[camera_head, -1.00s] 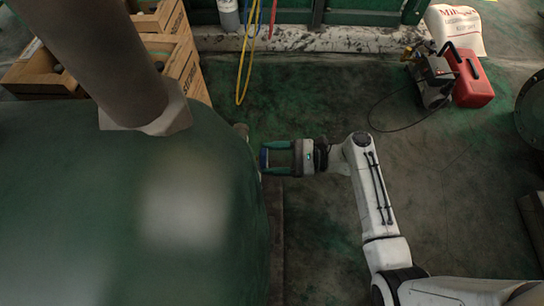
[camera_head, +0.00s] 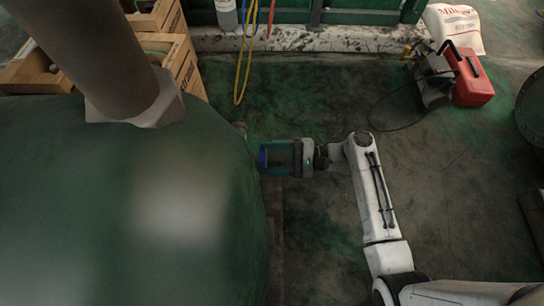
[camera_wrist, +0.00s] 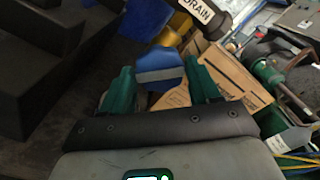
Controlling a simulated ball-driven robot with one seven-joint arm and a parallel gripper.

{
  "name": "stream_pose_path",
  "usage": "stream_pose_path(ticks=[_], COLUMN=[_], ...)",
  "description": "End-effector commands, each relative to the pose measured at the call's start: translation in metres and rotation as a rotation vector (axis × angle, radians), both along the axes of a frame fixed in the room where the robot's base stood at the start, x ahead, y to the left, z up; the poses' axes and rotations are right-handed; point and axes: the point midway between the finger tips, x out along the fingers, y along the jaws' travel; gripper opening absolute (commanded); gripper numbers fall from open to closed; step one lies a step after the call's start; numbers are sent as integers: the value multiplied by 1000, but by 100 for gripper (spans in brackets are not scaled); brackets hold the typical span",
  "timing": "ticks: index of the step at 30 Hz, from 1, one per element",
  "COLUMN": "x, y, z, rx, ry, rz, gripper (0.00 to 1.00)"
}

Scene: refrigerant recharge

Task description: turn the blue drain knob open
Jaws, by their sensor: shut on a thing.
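The blue drain knob (camera_wrist: 160,68) sits between the two green fingers of my gripper (camera_wrist: 162,88) in the wrist view. My gripper is shut on it. In the head view the blue knob (camera_head: 263,157) shows as a small edge at the tips of my gripper (camera_head: 266,157), at the right side of the big green tank (camera_head: 110,210). The knob's stem is hidden.
Wooden crates (camera_head: 172,60) stand at the upper left. A yellow hose (camera_head: 244,70) hangs by the back wall. A red case (camera_head: 470,78), a pump (camera_head: 433,80) and a white sack (camera_head: 455,27) are at the upper right. The floor (camera_head: 450,190) right of my arm is clear.

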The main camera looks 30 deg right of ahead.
Motion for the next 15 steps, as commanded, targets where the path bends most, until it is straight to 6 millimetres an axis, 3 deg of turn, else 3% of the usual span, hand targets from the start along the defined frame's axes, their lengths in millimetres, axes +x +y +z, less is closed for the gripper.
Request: stream_pose_path(ticks=[8, 15], x=[0, 0], y=[-1, -1], z=[-2, -4], rx=[-11, -163], ry=[-13, -241], rz=[-2, -1], gripper=[25, 25])
